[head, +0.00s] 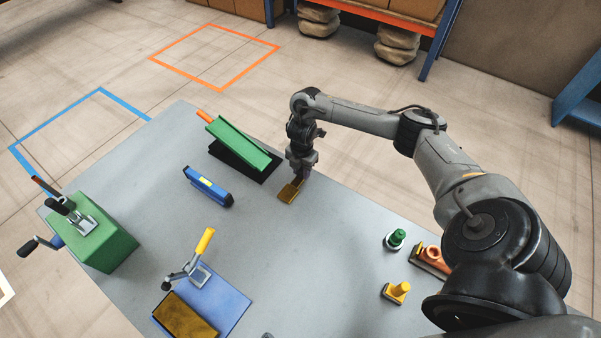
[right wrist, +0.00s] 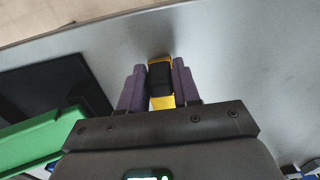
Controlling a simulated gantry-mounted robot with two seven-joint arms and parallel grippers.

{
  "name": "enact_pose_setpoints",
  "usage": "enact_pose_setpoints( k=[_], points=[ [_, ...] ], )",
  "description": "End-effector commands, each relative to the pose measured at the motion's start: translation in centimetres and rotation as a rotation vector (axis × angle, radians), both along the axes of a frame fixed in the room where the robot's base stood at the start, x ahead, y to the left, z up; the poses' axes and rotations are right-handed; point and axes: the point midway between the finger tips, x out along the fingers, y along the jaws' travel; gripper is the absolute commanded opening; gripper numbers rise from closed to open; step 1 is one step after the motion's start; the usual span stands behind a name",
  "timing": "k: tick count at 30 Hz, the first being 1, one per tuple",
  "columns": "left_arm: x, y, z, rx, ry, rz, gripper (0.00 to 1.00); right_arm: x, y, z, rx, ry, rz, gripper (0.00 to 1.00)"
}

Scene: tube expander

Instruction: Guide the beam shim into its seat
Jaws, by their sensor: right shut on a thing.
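My right gripper (head: 299,178) points down at the far edge of the table, right of a green sloped beam (head: 243,143) on a black base (head: 238,163). It is shut on a small yellow piece with a black middle, likely the beam shim (head: 288,194). In the right wrist view the shim (right wrist: 161,101) sits between the purple fingers of the gripper (right wrist: 160,82). It is low over the table; I cannot tell whether it touches. The green beam also shows at the left there (right wrist: 35,132). I cannot make out which part is the seat. My left gripper is not in view.
On the grey table (head: 300,265) are a blue tool (head: 208,187), a green block with a clamp (head: 105,243) and a blue plate (head: 228,299) with a yellow-handled clamp. Green (head: 395,239) and yellow (head: 397,291) knobbed pieces stand near my right arm. The table's middle is clear.

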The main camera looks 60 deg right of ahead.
Motion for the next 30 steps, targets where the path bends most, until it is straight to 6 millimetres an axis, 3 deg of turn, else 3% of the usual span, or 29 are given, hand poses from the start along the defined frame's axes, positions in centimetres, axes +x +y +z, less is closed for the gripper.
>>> enact_pose_setpoints(
  k=[8,21,30],
  points=[
    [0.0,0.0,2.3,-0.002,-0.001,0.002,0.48,-0.2,-0.5,4.2,-0.004,-0.001,-0.001,0.00],
    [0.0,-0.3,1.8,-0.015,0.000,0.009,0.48,-4.5,-7.8,8.7,-0.003,0.000,-0.002,0.00],
    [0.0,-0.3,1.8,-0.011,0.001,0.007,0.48,-5.7,-10.0,10.2,-0.001,0.000,-0.001,0.00]
  ],
)
